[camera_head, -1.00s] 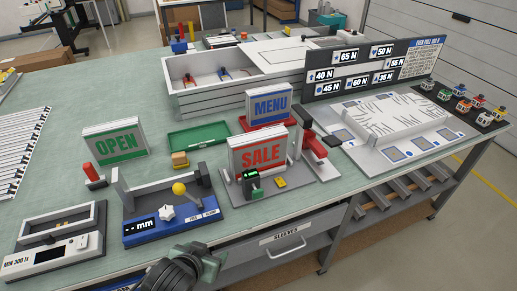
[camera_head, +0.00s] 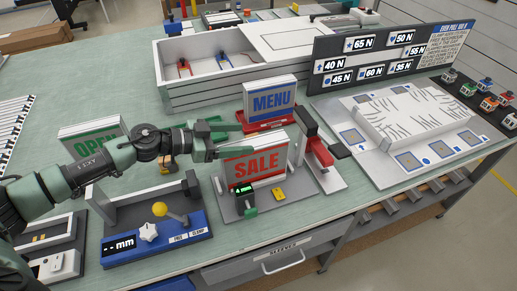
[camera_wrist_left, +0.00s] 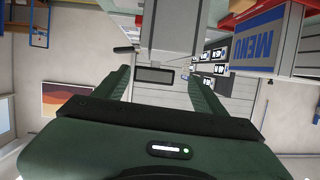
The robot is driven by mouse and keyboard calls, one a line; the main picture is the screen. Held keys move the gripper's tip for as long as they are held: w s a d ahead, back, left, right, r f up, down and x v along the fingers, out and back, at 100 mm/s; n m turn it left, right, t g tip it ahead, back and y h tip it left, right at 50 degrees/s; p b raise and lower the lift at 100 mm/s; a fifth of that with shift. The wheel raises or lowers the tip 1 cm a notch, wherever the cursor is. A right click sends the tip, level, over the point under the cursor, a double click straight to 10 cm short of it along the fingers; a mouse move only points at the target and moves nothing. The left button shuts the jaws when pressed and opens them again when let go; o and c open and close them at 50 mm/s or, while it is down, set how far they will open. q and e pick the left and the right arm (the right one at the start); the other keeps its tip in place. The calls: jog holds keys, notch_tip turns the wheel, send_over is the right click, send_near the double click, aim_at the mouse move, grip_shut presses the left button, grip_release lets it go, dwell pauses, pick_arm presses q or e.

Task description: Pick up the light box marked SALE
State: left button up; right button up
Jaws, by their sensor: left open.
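The light box marked SALE (camera_head: 255,168), white with a red front, stands upright in a grey stand near the table's front. My left gripper (camera_head: 243,138) comes in from the left with its fingers open, pointing right. Its nearer finger crosses the box's upper left in the head view; contact cannot be told. In the left wrist view my open fingers (camera_wrist_left: 162,88) have a pale grey block (camera_wrist_left: 175,32) ahead between them, probably the SALE box's end. My right gripper is not in view.
The MENU box (camera_head: 271,97) stands behind in a red stand. The OPEN box (camera_head: 92,140) is partly hidden by my arm. A blue gauge fixture (camera_head: 165,243) lies in front, and a red clamp (camera_head: 318,150) stands right of SALE.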

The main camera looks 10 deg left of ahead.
aim_at(252, 143)
pick_arm(q)
jog(key=shift+a+f+g, duration=0.25)
jog(key=shift+a+g, duration=0.05)
jog(key=shift+a, duration=0.6)
jog(key=shift+s+a+y, duration=0.1)
jog(key=shift+s+y, duration=0.05)
jog(key=shift+y, duration=0.15)
jog(key=shift+w+d+f+g+p, duration=0.2)
jog(key=shift+d+p, duration=0.1)
jog(key=shift+d, duration=0.3)
jog(key=shift+w+d+f+g+p, duration=0.1)
jog(key=shift+w+d+f+p, duration=0.15)
jog(key=shift+d, duration=0.3)
jog(key=x, duration=0.2)
jog(key=p+x, duration=0.1)
jog(key=shift+d+f, duration=0.25)
jog(key=shift+f, duration=0.1)
jog(key=shift+w+d+f, duration=0.3)
jog(key=shift+d, duration=0.1)
jog(key=c, duration=1.4)
grip_shut()
jog(key=shift+r, duration=0.15)
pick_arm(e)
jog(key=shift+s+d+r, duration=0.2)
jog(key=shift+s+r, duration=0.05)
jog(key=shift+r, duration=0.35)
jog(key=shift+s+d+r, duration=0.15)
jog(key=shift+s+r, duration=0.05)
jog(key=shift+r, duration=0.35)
